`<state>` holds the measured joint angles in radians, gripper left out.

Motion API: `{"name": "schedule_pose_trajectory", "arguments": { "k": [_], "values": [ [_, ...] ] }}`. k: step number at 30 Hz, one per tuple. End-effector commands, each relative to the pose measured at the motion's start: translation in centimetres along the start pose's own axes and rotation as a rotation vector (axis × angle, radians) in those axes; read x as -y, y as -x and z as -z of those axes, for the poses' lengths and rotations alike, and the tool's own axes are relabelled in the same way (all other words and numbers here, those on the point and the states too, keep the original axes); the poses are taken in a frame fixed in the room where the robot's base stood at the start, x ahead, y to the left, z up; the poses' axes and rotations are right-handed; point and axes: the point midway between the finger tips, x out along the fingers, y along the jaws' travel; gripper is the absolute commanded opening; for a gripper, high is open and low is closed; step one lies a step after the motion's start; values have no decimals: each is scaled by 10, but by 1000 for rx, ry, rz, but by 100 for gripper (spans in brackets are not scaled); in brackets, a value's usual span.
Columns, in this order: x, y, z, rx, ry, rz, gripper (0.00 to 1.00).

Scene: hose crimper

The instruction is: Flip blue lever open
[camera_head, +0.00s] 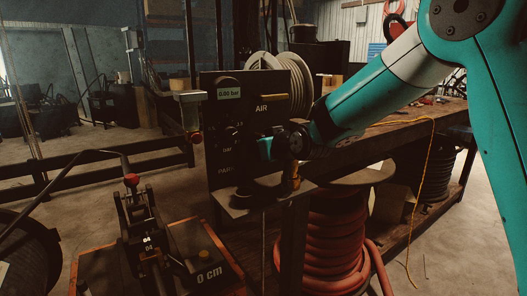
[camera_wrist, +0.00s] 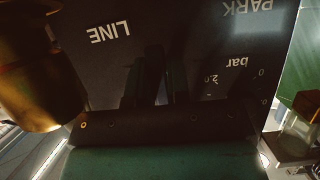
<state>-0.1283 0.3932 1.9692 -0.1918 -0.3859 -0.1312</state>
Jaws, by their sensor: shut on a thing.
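The dark control panel (camera_head: 222,150) stands in the middle of the head view, with a 0.00 bar display and an AIR label. My gripper (camera_head: 264,149) is at the panel's right half, below the AIR label. In the wrist view my gripper (camera_wrist: 155,88) reaches to the panel face beside the upside-down LINE label (camera_wrist: 110,33). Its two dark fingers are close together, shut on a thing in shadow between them. From its place by LINE this appears to be the blue lever, but its colour and angle are hidden.
A brass fitting (camera_head: 291,178) hangs close to my gripper and fills the left of the wrist view (camera_wrist: 30,85). A red hose coil (camera_head: 325,235) stands below. A crimper with a red knob (camera_head: 131,180) is front left.

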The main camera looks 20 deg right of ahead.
Motion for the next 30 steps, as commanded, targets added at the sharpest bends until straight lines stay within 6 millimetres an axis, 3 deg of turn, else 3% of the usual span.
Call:
{"name": "schedule_pose_trajectory", "arguments": {
  "k": [5, 6, 9, 20, 23, 30],
  "values": [
    [0, 0, 0, 0, -3, 0, 0],
    [0, 0, 0, 0, -3, 0, 22],
    [0, 0, 0, 0, -3, 0, 43],
    [0, 6, 1, -1, -1, -1, 43],
    [0, 19, 1, -2, 0, -2, 43],
    [-1, 78, 1, -3, -1, -3, 43]
  ]
}}
